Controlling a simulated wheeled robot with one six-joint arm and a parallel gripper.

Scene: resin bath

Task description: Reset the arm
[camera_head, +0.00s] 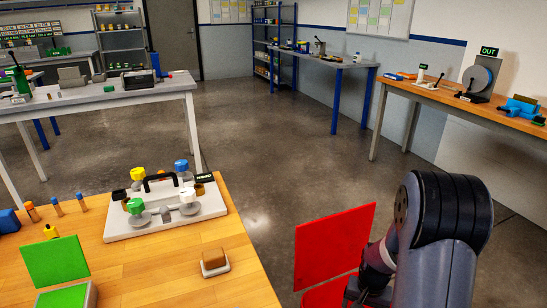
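My arm shows at the lower right as a large dark, ribbed joint with grey links running down out of the picture. A thinner wrist part lies just left of it, beside a red upright panel. I cannot make out any gripper fingers, so neither their opening nor anything held can be told. The red panel (333,247) and a second red surface (328,293) below it partly hide behind my arm. Whether my arm touches them I cannot tell.
A wooden bench (140,262) at lower left bears a white tray (165,228) with colored-capped parts, a brown block (214,260) and a green panel (55,262). A grey table (90,100), blue-legged table (325,60) and right bench (450,98) stand beyond. Middle floor is clear.

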